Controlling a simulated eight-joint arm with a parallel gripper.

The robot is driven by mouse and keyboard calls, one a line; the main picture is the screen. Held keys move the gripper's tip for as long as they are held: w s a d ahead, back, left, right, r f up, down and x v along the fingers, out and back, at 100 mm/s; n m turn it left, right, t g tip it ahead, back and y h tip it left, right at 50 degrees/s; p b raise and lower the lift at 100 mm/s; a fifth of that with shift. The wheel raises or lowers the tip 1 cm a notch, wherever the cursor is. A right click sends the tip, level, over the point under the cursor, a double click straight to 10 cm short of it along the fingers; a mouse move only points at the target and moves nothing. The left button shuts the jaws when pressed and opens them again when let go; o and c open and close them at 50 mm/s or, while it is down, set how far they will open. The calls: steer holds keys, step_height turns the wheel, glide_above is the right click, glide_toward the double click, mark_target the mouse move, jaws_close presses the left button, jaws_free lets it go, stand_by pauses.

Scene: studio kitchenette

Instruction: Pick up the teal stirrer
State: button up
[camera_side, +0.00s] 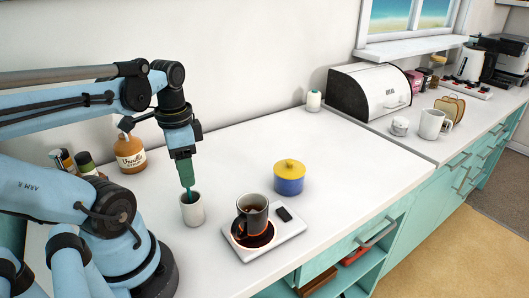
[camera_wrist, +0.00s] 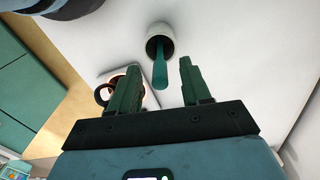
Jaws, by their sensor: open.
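The teal stirrer (camera_wrist: 160,74) stands in a small white cup (camera_wrist: 167,30), its upper end pointing toward my gripper in the wrist view. In the side view, the stirrer (camera_side: 189,193) shows between my gripper's fingertips and the cup (camera_side: 193,212). My gripper (camera_side: 184,172) is open and points down just above the cup. In the wrist view, the green fingers of my gripper (camera_wrist: 158,66) are apart, with the stirrer showing in the gap between them. I cannot tell whether a finger touches it. The stirrer's lower end is hidden in the cup.
A brown bottle (camera_side: 129,153) stands behind and left. The counter's middle is clear. A bread bin (camera_side: 368,92) is farther right.

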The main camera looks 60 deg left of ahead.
mark_target(189, 193)
steer(key=shift+f, duration=1.1)
jaws_close()
